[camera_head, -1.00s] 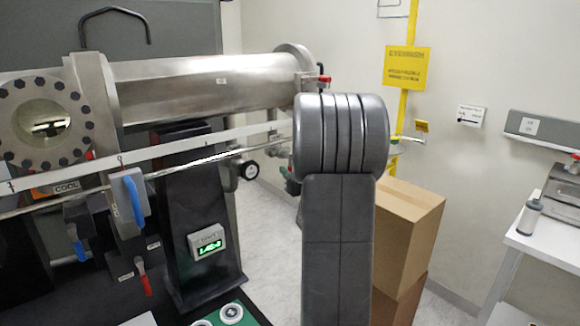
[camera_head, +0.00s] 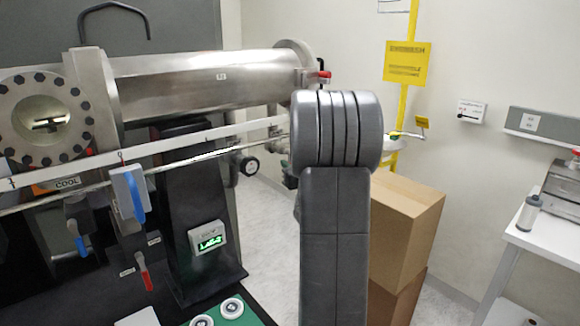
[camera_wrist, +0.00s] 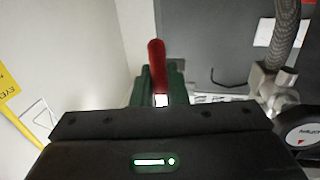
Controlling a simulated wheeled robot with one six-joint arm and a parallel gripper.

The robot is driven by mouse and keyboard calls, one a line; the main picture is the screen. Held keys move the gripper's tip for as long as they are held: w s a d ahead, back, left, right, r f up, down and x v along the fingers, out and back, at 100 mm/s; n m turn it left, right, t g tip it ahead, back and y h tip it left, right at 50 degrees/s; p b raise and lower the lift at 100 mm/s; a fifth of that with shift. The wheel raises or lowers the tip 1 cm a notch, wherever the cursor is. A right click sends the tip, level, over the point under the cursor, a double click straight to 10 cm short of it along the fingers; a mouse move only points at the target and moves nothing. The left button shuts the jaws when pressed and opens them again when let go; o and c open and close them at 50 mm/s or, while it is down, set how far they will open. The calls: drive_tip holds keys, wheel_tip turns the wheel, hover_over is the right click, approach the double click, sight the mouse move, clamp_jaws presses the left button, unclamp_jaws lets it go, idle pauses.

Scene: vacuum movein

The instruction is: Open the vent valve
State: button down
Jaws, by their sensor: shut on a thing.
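In the wrist view, a red valve handle (camera_wrist: 157,66) stands upright beyond the dark body of my gripper. My gripper (camera_wrist: 158,97) has green fingers, which are shut around the lower part of this handle. The valve body below the handle is hidden by the gripper. In the head view, my grey arm stands in front and hides my gripper and the place it holds. A small red handle (camera_head: 323,75) shows at the right end of the steel chamber (camera_head: 210,82). I cannot tell whether it is the one held.
A braided hose (camera_wrist: 286,35) and a round gauge (camera_wrist: 303,130) lie close to the right of my gripper. Cardboard boxes (camera_head: 408,225) stand behind my arm. A yellow pipe and sign (camera_head: 406,63) are on the wall. A white bench (camera_head: 545,240) is at the right.

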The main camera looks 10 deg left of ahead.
drive_tip(key=shift+f+b, duration=0.15)
drive_tip(key=shift+b, duration=0.15)
drive_tip(key=n+b, duration=0.2)
drive_tip(key=b, duration=0.1)
drive_tip(key=shift+w+d+f, duration=0.15)
drive_tip(key=shift+w+d, duration=0.05)
drive_tip(key=shift+w, duration=0.1)
drive_tip(key=r+n+y+b, duration=0.1)
drive_tip(key=n+b, duration=0.4)
drive_tip(key=n, duration=0.1)
drive_tip(key=w+d+r+n+g+y+b, duration=0.1)
drive_tip(key=r+n+y+b, duration=0.1)
drive_tip(key=n+b, duration=0.3)
drive_tip(key=w+d+r+n+y+b, duration=0.1)
drive_tip(key=n+b, duration=0.5)
drive_tip(key=n, duration=0.2)
drive_tip(key=shift+w+r, duration=0.2)
drive_tip(key=shift+r, duration=0.2)
drive_tip(key=shift+r+n, duration=0.25)
drive_tip(key=shift+n, duration=0.15)
drive_tip(key=c, duration=1.6)
unclamp_jaws()
drive_tip(key=shift+o, duration=0.5)
drive_tip(key=shift+f, duration=0.1)
